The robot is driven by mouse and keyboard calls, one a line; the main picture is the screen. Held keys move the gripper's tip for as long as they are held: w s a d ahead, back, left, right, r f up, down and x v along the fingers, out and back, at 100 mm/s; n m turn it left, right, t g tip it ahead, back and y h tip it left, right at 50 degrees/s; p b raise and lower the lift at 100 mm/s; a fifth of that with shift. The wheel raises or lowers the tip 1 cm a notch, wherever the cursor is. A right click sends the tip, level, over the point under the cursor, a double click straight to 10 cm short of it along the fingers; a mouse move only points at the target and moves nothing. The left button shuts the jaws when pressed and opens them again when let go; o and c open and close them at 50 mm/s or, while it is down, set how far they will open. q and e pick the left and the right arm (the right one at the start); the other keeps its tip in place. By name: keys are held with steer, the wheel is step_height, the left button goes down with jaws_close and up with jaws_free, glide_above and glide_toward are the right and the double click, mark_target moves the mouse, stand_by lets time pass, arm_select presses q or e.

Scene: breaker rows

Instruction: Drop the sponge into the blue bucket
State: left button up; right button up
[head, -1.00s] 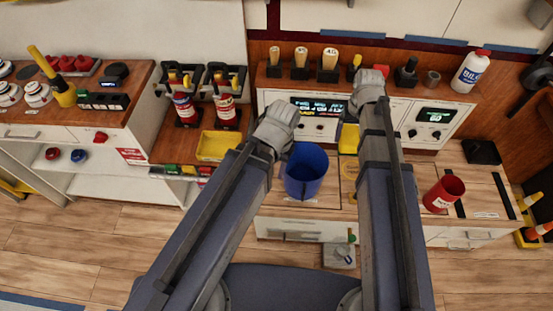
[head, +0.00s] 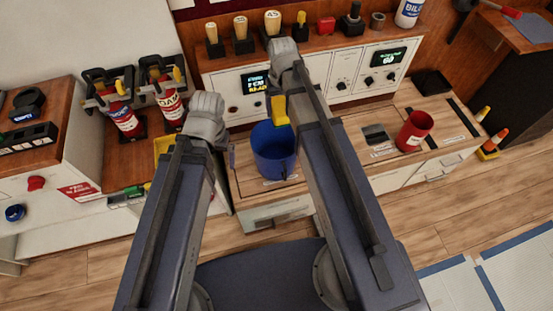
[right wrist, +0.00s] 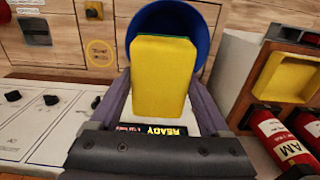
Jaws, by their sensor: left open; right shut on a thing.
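The blue bucket (head: 272,158) stands upright on the wooden counter in the head view, partly behind my right arm. The yellow sponge (head: 279,110) is held raised at the bucket's far rim in that view. In the right wrist view the sponge (right wrist: 160,75), with a green edge, is clamped between the fingers of my right gripper (right wrist: 160,90). The bucket's rim and inside (right wrist: 203,22) show behind it, overlapped by the sponge. My left gripper (head: 226,153) is open, left of the bucket; its fingers are mostly hidden by my arm.
A red cup (head: 414,132) and a dark tray (head: 432,83) stand on the counter to the right. A yellow bin (head: 164,147) is to the left, near fire extinguishers (head: 122,118). A white instrument panel (head: 330,80) stands behind the bucket.

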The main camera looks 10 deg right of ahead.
arm_select(q)
step_height(320, 180, down, 8)
steer(key=b, duration=0.5)
arm_select(e)
step_height(320, 180, down, 8)
steer(key=shift+r, duration=0.15)
arm_select(q)
steer(key=shift+b, duration=0.35)
step_height(320, 180, down, 6)
steer(key=b, duration=0.5)
steer(key=shift+r+b, duration=0.15)
steer(key=shift+b, duration=0.25)
arm_select(e)
step_height(320, 180, down, 6)
steer(key=o, duration=1)
steer(key=shift+r, duration=0.1)
arm_select(q)
step_height(320, 180, up, 8)
steer(key=p, duration=0.8)
arm_select(e)
step_height(320, 180, up, 8)
steer(key=shift+f, duration=0.15)
